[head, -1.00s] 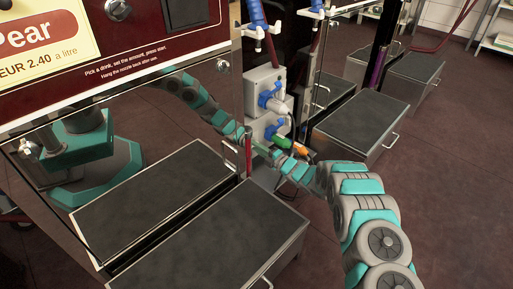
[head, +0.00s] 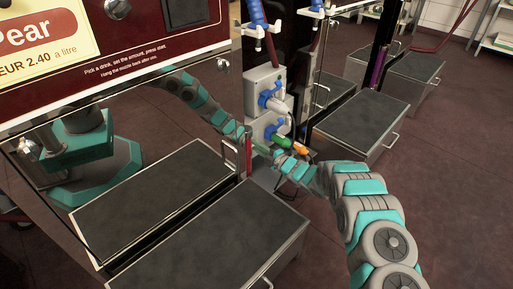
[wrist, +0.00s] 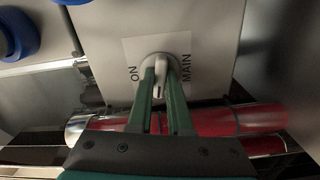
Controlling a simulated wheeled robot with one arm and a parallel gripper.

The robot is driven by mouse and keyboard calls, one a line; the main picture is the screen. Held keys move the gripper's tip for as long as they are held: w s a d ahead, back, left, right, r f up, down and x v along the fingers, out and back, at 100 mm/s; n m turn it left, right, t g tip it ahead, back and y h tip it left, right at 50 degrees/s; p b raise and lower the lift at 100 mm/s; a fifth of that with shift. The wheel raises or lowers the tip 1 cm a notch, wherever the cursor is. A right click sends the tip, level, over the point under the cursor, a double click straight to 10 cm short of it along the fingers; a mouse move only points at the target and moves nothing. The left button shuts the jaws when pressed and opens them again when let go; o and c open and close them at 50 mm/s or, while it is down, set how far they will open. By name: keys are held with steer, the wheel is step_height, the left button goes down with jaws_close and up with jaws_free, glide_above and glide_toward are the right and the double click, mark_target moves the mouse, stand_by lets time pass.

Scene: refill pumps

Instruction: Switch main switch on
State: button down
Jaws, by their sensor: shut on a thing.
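The main switch is a pale grey knob (wrist: 158,64) on a light plate, in the middle of the wrist view. The word ON stands sideways to its left and MAIN to its right. Its handle points down in the picture, between the two words. My gripper (wrist: 160,78) has its two green fingers on either side of the handle, shut on it. In the head view my gripper (head: 254,147) reaches the lower end of the machine's side, beside the sockets. The switch is too small or hidden to make out there.
A red pipe (wrist: 245,120) runs close behind my fingers. Blue sockets (wrist: 15,35) are at the left of the wrist view. A grey socket box (head: 262,88) with plugs, including an orange plug (head: 300,149), stands near my wrist. Dark-topped steel steps (head: 215,245) lie in front.

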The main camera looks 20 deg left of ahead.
steer(key=shift+m+p, duration=0.5)
steer(key=shift+m, duration=6.6)
steer(key=shift+f, duration=0.1)
steer(key=c, duration=0.8)
jaws_free()
steer(key=shift+c, duration=0.2)
steer(key=shift+d, duration=0.1)
steer(key=v, duration=0.7)
steer(key=shift+s+d, duration=0.15)
steer(key=shift+d, duration=0.1)
